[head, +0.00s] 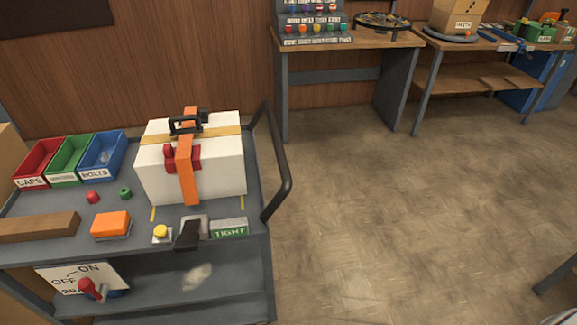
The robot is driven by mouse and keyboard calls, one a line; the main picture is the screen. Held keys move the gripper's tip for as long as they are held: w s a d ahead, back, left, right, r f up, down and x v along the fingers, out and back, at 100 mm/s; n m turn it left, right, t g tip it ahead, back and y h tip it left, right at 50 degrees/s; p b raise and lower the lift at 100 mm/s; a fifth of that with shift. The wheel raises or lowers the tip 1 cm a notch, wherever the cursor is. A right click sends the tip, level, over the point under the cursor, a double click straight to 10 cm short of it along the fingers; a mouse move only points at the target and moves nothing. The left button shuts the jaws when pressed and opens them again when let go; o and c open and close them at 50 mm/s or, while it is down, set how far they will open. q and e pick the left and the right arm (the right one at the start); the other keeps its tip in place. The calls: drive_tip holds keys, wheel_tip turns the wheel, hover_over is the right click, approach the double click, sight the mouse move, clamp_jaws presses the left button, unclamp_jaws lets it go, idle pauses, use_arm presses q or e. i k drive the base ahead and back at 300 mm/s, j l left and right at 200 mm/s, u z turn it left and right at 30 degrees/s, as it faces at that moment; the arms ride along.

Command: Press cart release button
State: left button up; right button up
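A grey cart (262,250) with a dark push handle (285,165) stands at the left. On its top near the front edge is a round yellow button (160,231) on a small pale base. To its left is a larger orange block (110,223) on a grey base, possibly also a button. No readable label marks either one as the cart release. Neither of my grippers shows in the head view, and nothing visible is touching the yellow button or the orange block.
Right of the yellow button are a black lever (187,236) and a "TIGHT" label (230,229). Behind stands a strapped white box (222,170). An ON/OFF plate (62,279) with a red lever (92,288) is below. Floor (400,220) right of the cart is clear.

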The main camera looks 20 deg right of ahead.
sight(160, 230)
drive_tip(key=l+u, duration=0.25)
drive_tip(key=l, duration=1.15)
drive_tip(key=k, duration=0.05)
